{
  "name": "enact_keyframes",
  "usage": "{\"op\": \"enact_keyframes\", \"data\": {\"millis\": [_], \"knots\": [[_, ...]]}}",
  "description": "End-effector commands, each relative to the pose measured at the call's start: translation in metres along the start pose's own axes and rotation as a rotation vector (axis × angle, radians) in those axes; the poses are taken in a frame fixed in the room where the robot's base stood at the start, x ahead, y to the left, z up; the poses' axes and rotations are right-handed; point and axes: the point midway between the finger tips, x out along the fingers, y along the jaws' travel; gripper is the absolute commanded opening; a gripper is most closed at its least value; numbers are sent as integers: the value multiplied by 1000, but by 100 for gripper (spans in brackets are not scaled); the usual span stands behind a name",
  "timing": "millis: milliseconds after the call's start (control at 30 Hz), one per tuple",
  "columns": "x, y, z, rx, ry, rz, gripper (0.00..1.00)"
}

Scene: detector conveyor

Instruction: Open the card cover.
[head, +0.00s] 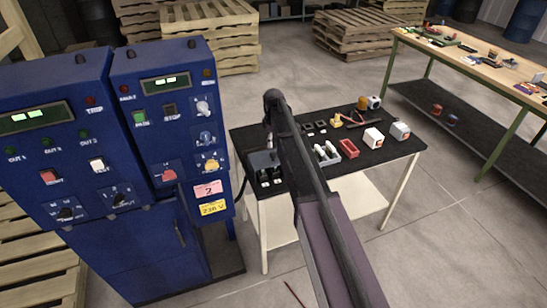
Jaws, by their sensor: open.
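A small dark box with a grey top (263,159) stands at the left end of the black-topped table (392,160), beside the blue cabinet. It may carry the card cover, but at this size I cannot tell a cover or its position. Small pale marks show on its front. My arm crosses in front of the table, and its far end bends down over the box. My gripper (268,139) is small and partly hidden there, open, just above or behind the box's top edge. I cannot tell whether it touches the box.
Blue control cabinets (172,120) with displays and knobs stand close on the left. A wooden workbench (478,62) stands at the right. Pallets (210,35) are behind. Floor between the tables is clear.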

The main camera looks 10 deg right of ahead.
Motion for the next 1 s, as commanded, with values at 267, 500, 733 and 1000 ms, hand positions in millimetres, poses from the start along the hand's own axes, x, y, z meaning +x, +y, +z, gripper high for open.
{"op": "enact_keyframes", "data": {"millis": [267, 500, 733, 1000], "knots": [[26, 0, 0, 0, 0, 0, 79], [44, 0, 0, 0, 0, 0, 79], [60, 0, 0, 0, 0, 0, 79], [68, 0, 0, 0, 0, 0, 79]]}}
